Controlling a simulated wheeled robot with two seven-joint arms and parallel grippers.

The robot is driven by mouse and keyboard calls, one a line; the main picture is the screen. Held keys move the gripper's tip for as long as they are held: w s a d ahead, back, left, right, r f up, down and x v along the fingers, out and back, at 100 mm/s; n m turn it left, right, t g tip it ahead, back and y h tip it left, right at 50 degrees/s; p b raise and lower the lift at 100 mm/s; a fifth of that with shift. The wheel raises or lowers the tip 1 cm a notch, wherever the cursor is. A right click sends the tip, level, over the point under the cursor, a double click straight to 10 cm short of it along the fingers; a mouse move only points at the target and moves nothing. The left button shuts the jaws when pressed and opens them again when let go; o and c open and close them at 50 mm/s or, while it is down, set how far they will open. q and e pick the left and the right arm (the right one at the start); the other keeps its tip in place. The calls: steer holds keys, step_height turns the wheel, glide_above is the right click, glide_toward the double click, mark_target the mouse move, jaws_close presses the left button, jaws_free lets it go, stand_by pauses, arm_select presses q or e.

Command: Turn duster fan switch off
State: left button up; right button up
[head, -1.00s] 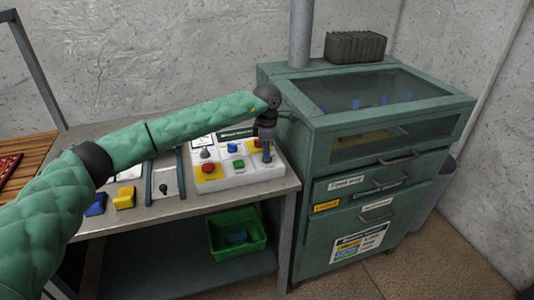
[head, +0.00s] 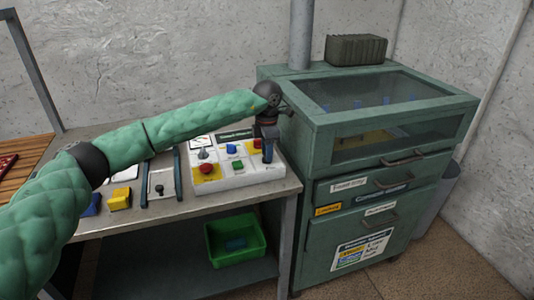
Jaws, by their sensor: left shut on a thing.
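My left gripper (head: 267,154) reaches down at the panel's right end, beside the green cabinet. It is shut on a small switch there, which its fingers mostly hide. I cannot tell the switch's position or read its label. My right gripper is out of view.
The green duster cabinet (head: 312,166) with a glass top stands close to the right of the panel. A yellow block (head: 120,199) and a blue block (head: 92,205) lie on the bench to the left. A green bin (head: 236,255) is on the shelf below.

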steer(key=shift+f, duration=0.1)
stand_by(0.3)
arm_select(q)
steer(key=o, duration=1)
steer(key=shift+r, duration=0.1)
step_height(320, 180, up, 7)
steer(key=shift+r+b, duration=0.1)
steer(key=shift+b, duration=0.75)
steer(key=shift+r, duration=0.15)
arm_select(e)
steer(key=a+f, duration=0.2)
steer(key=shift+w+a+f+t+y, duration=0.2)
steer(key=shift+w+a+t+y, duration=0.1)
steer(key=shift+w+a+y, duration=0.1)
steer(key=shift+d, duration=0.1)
